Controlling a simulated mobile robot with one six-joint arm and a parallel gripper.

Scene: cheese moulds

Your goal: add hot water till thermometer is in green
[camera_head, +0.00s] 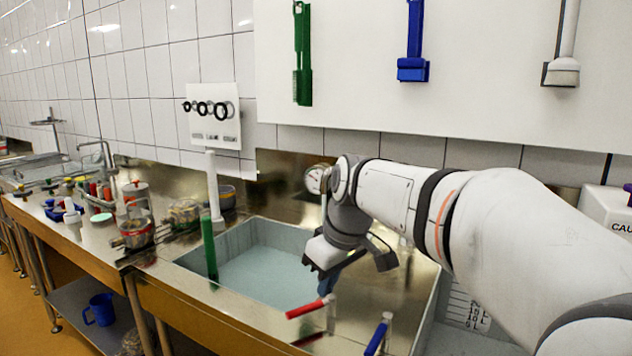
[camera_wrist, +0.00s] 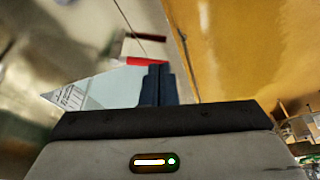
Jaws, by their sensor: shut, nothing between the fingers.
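The thermometer (camera_head: 314,180) is a small round white dial at the back of the sink, partly covered by my arm; its needle and any green zone are too small to read. The metal sink basin (camera_head: 196,262) holds pale bluish water (camera_head: 262,277). A red-handled lever (camera_head: 303,310) and a blue-handled lever (camera_head: 377,337) sit at the sink's front edge. My gripper (camera_head: 326,285) points down over the right part of the sink, just behind the red lever. In the wrist view its dark blue fingers (camera_wrist: 157,84) are together and empty, close to the red handle (camera_wrist: 147,61); contact is unclear.
A green-handled tool (camera_head: 209,248) stands at the sink's left side. Jars and containers (camera_head: 136,232) crowd the counter further left. Green (camera_head: 303,55), blue (camera_head: 413,68) and white (camera_head: 562,72) tools hang on the wall panel. A blue jug (camera_head: 100,310) is on the lower shelf.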

